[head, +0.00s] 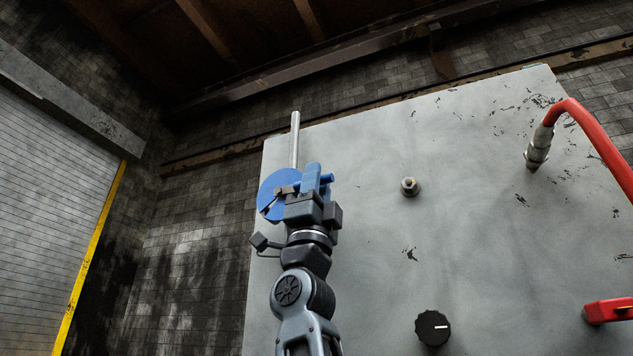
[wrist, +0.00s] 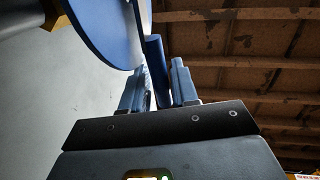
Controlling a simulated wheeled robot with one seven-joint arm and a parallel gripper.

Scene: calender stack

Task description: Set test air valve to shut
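A blue disc (head: 276,196) with a short blue bar stands off the grey panel at its left side, below an upright metal pipe. It looks like a valve handle, but no label is readable. In the wrist view the disc (wrist: 107,30) fills the upper left, and the blue bar (wrist: 154,62) shows between my fingers. My gripper (head: 313,178) is right at the disc, covering part of it. In the wrist view its two fingers (wrist: 158,88) stand apart on either side of the bar, with a gap at the right finger. Contact with the bar cannot be told.
The grey panel (head: 360,260) carries a metal fitting (head: 409,187), a black knob (head: 433,328), a red hose (head: 590,135) on a metal coupling, and a red handle (head: 608,311) at the right edge. A shutter (head: 50,210) stands left. The space left of the panel is open.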

